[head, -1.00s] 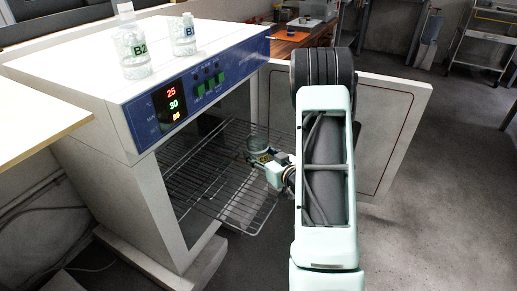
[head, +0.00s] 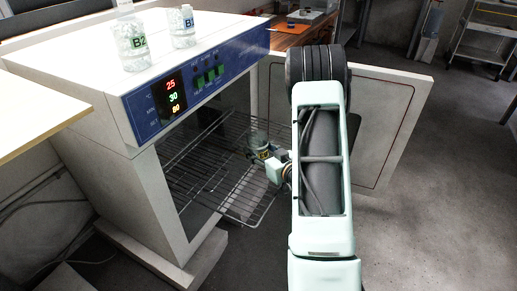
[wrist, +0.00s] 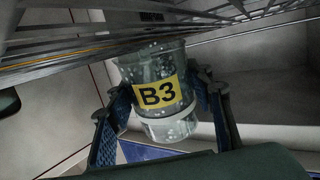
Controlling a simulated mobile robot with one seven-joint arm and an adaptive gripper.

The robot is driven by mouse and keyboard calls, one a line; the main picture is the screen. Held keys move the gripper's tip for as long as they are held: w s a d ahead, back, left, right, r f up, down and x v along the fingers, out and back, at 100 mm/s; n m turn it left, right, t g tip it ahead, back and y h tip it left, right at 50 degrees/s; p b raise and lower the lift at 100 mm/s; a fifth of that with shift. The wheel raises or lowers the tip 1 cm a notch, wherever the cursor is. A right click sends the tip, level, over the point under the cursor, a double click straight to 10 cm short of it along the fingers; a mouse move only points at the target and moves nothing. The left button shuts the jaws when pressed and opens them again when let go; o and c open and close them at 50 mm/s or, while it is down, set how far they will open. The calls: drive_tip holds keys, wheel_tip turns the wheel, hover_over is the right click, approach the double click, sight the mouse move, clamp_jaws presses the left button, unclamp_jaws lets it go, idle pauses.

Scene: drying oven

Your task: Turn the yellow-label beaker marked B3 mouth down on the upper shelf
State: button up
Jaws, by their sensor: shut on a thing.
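The beaker B3 (wrist: 147,66), clear with a yellow label, is between the two fingers of my gripper (wrist: 162,100) in the wrist view. My gripper is shut on its sides. Its lettering reads upright there, while shelf wires lie at the picture's top and the blue panel at its bottom, so it appears turned mouth towards the shelf. In the head view the beaker (head: 257,139) is over the outer right part of the wire shelf (head: 235,196), with my gripper (head: 271,163) at its lower right. I cannot tell whether it touches the wires.
The oven (head: 110,100) stands open, its door (head: 388,130) swung out to the right behind my arm. The shelf's left part is clear.

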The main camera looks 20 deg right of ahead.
drive_tip(key=o, duration=1.3)
drive_tip(key=v, duration=1.2)
